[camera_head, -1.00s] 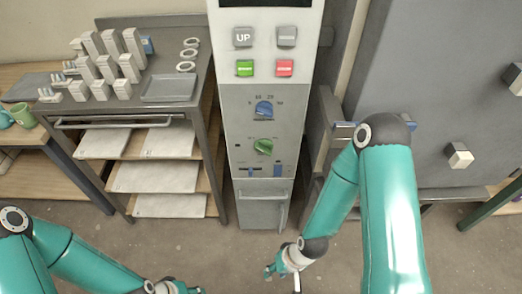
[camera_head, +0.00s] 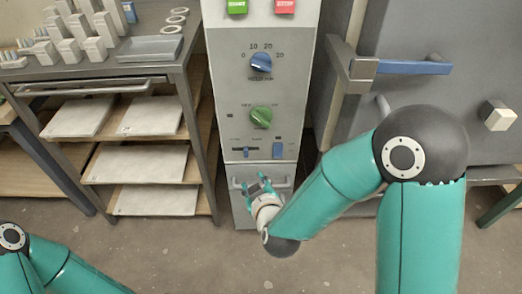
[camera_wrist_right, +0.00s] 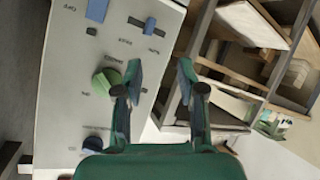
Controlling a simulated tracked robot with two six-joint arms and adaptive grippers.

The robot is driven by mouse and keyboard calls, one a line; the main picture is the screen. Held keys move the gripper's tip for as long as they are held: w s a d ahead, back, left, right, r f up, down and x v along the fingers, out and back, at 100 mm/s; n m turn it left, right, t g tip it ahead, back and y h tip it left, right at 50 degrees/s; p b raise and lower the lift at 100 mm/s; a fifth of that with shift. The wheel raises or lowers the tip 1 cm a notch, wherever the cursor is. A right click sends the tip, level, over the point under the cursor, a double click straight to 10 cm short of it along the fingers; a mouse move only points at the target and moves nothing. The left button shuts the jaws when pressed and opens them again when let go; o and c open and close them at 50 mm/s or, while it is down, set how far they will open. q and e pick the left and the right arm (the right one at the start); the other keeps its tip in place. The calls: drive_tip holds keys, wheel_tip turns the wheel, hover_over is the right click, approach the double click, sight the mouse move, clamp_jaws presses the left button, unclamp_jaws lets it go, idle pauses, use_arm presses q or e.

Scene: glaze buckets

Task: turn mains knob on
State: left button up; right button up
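The control cabinet carries a green knob (camera_head: 261,117) on its front, below a blue dial (camera_head: 261,62). The green knob's label is too small to read surely. My right gripper (camera_head: 257,182) is in front of the cabinet, below the green knob and apart from it. In the right wrist view the two fingers of my right gripper (camera_wrist_right: 160,75) stand apart with nothing between them. The green knob (camera_wrist_right: 106,82) shows left of the fingers there. Only part of my left arm shows at the lower left; its gripper is out of view.
A blue slider (camera_head: 245,152) and a blue switch (camera_head: 278,150) sit below the green knob. A metal rack (camera_head: 190,120) with white slabs stands left of the cabinet. A grey door with a blue handle (camera_head: 415,67) is at the right.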

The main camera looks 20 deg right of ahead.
wheel_tip(320, 180, up, 2)
drive_tip(key=r+n+t+h+b, duration=0.1)
drive_tip(key=t+h+b, duration=0.15)
drive_tip(key=b, duration=0.25)
drive_tip(key=t+h+b, duration=0.2)
drive_tip(key=t+b, duration=0.1)
drive_tip(key=b, duration=0.1)
approach(261, 122)
use_arm(q)
wheel_tip(261, 122, down, 14)
drive_tip(key=b, duration=0.1)
drive_tip(key=shift+b, duration=0.4)
use_arm(e)
drive_tip(key=shift+g, duration=0.25)
drive_tip(key=x, duration=0.9)
drive_tip(key=shift+r, duration=0.2)
clamp_jaws()
